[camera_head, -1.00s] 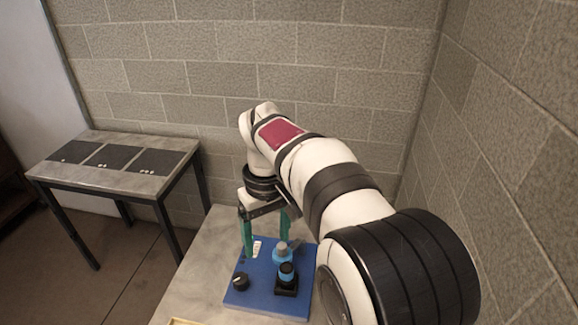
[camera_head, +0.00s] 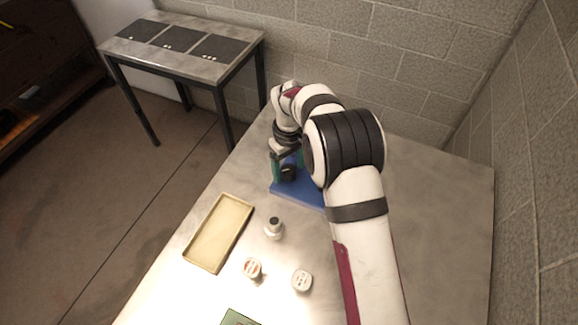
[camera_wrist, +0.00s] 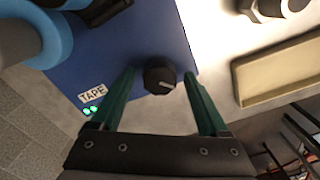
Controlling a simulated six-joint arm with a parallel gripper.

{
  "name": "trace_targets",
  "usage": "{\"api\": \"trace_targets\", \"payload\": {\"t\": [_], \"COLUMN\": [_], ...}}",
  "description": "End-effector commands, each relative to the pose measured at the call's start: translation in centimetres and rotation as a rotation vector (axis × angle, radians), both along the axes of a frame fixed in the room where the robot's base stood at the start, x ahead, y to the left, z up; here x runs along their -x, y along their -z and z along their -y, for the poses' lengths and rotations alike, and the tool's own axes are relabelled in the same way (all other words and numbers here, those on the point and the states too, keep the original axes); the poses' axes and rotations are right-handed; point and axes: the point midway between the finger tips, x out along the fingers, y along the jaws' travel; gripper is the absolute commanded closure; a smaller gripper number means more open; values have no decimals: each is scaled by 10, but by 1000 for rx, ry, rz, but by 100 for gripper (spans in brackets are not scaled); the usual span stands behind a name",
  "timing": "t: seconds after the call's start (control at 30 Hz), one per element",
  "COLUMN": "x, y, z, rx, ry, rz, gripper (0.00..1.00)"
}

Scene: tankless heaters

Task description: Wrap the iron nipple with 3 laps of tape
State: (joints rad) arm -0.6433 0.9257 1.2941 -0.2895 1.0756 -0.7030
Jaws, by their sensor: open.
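My gripper (camera_wrist: 159,88) is open, its two green fingers on either side of a black knob (camera_wrist: 160,74) with a pale pointer line. I cannot tell whether they touch it. A light blue ring (camera_wrist: 58,38) and part of a black holder (camera_wrist: 103,10) show at the upper left. In the head view my arm covers most of the plate (camera_head: 292,191). I cannot tell for certain where the iron nipple is.
A yellowish tray (camera_head: 218,233) lies left on the table. A grey fitting (camera_head: 274,228) and two small whitish parts (camera_head: 253,268) (camera_head: 302,281) stand near it. A green board edge (camera_head: 238,318) shows at the bottom. A side table (camera_head: 180,50) with dark mats stands at the back left.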

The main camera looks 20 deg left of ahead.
Motion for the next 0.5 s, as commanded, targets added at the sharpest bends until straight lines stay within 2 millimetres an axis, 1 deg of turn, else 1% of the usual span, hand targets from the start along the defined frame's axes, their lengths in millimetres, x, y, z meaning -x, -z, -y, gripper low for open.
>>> {"api": "trace_targets", "payload": {"t": [0.23,0.27,0.3,0.47,0.5], "x": [0,0,0,0,0], "y": [1,1,1,1,1], "z": [0,0,0,0,0], "rx": [0,0,0,0,0], "ry": [0,0,1,1,1], "rz": [0,0,0,0,0], "gripper": [22,25,33,61,69]}}
